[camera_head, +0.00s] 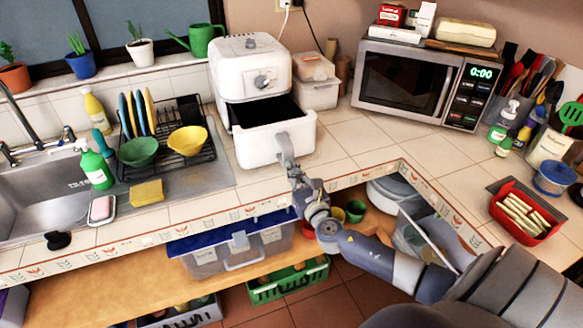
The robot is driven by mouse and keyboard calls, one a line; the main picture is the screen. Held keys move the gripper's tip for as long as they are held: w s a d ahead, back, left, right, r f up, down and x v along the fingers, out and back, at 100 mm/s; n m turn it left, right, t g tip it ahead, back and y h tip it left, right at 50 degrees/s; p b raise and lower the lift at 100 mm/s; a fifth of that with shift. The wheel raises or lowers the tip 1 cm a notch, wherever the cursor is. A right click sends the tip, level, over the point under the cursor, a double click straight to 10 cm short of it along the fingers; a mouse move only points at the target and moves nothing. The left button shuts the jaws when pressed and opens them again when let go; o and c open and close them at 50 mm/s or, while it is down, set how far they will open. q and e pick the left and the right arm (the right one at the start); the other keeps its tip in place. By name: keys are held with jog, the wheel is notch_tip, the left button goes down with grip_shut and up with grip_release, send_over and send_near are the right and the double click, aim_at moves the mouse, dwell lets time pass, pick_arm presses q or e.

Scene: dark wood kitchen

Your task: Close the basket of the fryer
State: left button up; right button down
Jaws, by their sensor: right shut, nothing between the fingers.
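The white air fryer (248,66) stands on the tiled counter, left of the microwave. Its basket (262,143) is pulled out toward the front, and the dark inside of the basket shows from above. My right gripper (284,148) is at the front of the basket, by its handle, with the arm coming in from the lower right. It is shut with nothing between its fingers. It looks close to or touching the basket front; the exact contact cannot be told. The handle is largely hidden by the gripper. My left gripper is not in view.
A dish rack (168,158) with bowls and plates stands left of the fryer, next to the sink (40,190). Clear food containers (315,82) and the microwave (405,82) are to the right. The counter between fryer and microwave has free room.

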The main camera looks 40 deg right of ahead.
jog(key=shift+w+d, duration=0.1)
jog(key=shift+w, duration=0.4)
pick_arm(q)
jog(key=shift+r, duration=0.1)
